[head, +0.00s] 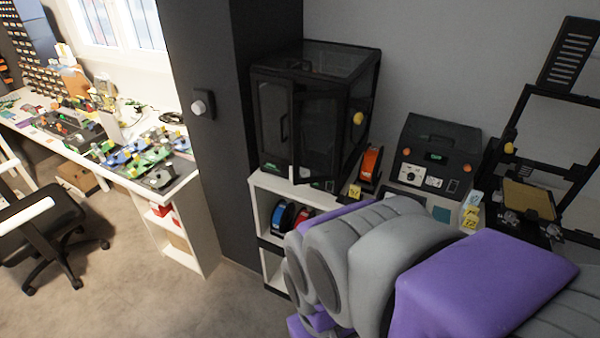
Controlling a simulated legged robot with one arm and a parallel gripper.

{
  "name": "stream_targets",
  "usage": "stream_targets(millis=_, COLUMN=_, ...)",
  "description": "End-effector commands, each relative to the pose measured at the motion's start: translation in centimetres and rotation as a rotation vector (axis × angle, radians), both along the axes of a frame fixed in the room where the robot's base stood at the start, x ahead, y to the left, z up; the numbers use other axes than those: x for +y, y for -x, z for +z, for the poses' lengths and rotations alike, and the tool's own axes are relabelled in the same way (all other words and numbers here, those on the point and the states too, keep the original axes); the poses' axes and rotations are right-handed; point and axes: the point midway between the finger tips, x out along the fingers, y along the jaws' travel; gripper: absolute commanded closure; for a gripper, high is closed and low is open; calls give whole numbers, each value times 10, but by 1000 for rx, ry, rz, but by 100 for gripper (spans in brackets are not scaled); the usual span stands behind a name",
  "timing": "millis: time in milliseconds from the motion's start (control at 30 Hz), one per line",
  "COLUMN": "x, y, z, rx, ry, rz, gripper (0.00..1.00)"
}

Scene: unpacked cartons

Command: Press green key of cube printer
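A black cube-shaped printer (345,80) with dark glass walls stands on a white shelf unit right of the dark column. One of its front doors (316,130) appears to stand ajar. A small green spot (270,166) shows low on its front left; I cannot tell whether it is a key. Another faint green spot (329,185) shows low on the front, right of the door edge. My grey and purple arm fills the lower right, in front of and right of the printer. My gripper's fingers do not show.
An orange spool (370,163) and a dark machine with a green display (437,157) stand right of the printer. An open-frame printer (528,198) is at far right. A cluttered white desk (180,184) and black chair (45,235) are left. Carpet between is clear.

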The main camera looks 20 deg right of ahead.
Motion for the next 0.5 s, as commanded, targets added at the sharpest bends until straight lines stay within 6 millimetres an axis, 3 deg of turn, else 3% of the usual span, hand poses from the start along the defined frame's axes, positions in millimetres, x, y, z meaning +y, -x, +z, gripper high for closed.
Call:
stream_targets(millis=67, x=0, y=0, z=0, rx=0, ry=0, rz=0, gripper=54)
stream_targets(millis=500, x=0, y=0, z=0, rx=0, ry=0, rz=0, gripper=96)
